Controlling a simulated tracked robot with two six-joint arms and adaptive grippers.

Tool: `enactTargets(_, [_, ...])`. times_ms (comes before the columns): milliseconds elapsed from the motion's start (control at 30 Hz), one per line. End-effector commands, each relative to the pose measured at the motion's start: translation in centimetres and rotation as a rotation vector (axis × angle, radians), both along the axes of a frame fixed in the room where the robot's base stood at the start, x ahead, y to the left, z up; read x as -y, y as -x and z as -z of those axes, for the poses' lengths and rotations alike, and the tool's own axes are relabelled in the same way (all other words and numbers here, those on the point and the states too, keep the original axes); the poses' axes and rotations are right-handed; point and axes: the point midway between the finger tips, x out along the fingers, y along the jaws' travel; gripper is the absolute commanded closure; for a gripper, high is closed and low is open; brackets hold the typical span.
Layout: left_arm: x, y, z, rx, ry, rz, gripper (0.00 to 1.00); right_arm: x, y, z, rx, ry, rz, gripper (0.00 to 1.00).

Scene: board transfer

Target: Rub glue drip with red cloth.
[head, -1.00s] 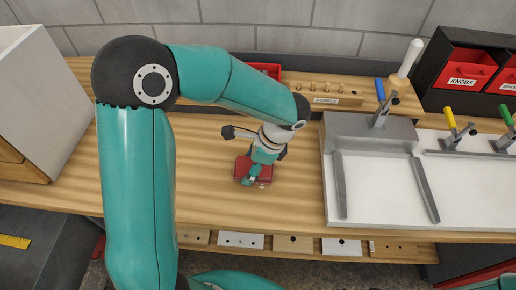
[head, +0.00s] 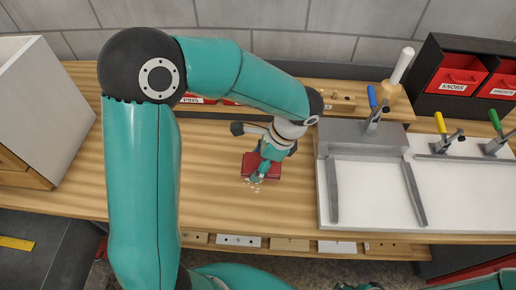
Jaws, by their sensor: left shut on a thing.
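My left gripper (head: 262,170) is low over the middle of the wooden bench, pointing down. It is shut on the red cloth (head: 276,172), a small dark red pad that lies at the bench top. Several small whitish spots, which look like the glue drip (head: 254,187), show on the wood just in front of the cloth's near edge. The gripper and cloth hide the wood beneath them. My right gripper is not in view.
The wooden bench (head: 210,190) is clear around the cloth. A white board with grey bars (head: 375,190) and clamps lies to the right. A pale cabinet (head: 45,105) stands at the left. Red bins (head: 460,75) stand at the back right.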

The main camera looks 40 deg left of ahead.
Motion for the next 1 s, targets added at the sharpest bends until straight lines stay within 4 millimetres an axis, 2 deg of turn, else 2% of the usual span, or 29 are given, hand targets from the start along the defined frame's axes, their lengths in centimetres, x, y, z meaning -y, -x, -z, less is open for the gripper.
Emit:
enactTargets(33, [0.0,0.0,-0.9,0.001,0.0,0.0,0.61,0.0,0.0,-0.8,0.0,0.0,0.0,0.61])
enactTargets(300, [0.0,0.0,-3.0,0.0,0.0,0.001,0.61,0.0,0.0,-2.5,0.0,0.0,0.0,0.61])
enactTargets(1000, [0.0,0.0,-3.3,-0.001,-0.001,0.001,0.61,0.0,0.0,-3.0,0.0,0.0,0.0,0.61])
